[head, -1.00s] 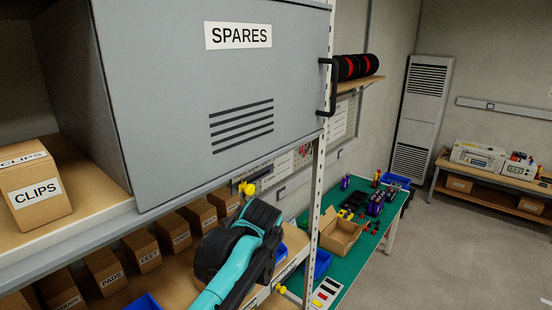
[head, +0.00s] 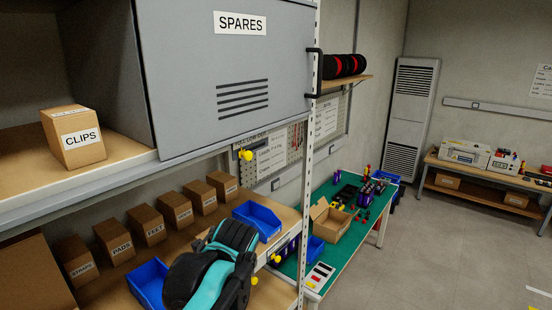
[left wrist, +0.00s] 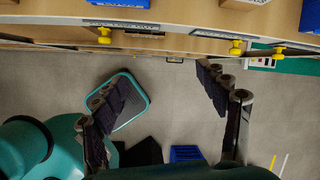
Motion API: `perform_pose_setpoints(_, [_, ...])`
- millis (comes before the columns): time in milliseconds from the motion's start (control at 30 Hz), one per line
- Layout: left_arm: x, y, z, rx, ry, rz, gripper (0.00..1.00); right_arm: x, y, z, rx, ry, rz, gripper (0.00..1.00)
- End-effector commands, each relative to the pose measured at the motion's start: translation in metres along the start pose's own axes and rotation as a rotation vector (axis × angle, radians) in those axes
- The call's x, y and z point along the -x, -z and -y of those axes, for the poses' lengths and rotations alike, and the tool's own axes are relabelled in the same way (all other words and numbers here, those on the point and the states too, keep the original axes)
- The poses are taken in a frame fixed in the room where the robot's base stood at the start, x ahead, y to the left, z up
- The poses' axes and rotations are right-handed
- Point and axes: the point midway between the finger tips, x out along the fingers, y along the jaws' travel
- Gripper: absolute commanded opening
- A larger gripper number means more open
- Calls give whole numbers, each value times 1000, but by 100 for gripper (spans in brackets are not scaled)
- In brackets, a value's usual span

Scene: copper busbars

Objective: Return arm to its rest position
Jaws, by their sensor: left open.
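My left arm (head: 212,268), black and teal, is at the bottom of the head view, in front of the lower shelf. Its fingers cannot be made out there. In the left wrist view my left gripper (left wrist: 160,76) has its two dark fingers spread wide with nothing between them. Grey floor shows beyond the gap, and the shelf edge runs along the top. The fingers show no contact with the shelf. My right gripper is in neither view.
The grey SPARES cabinet (head: 240,88) and a CLIPS box (head: 78,138) are on the upper shelf. Labelled boxes and blue bins (head: 257,221) fill the lower shelf. Yellow knobs (head: 246,155) stick out. A green workbench (head: 335,255) stands right; open floor (head: 430,250) lies beyond.

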Motion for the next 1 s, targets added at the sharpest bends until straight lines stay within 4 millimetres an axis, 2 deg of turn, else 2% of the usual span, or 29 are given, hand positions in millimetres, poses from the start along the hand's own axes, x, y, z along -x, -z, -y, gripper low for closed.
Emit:
perform_pose_setpoints(33, [-14, 3, -9, 51, 7, -6, 74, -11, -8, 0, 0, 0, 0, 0])
perform_pose_setpoints(167, [-41, 11, -28, 224, 36, -30, 74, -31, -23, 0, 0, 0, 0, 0])
perform_pose_setpoints(267, [-68, 19, -46, 395, 62, -58, 74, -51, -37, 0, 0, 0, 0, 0])
perform_pose_setpoints(367, [-105, 30, -71, 623, 94, -98, 74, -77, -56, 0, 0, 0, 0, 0])
perform_pose_setpoints(500, [-167, 52, -110, 1018, 136, -181, 74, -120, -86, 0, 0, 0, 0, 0])
perform_pose_setpoints(700, [-248, 84, -158, 1556, 169, -322, 74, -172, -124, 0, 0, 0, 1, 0])
perform_pose_setpoints(833, [-282, 97, -177, 1805, 174, -400, 74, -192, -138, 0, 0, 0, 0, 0])
perform_pose_setpoints(1000, [-299, 104, -186, 1962, 171, -455, 74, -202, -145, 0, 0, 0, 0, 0])
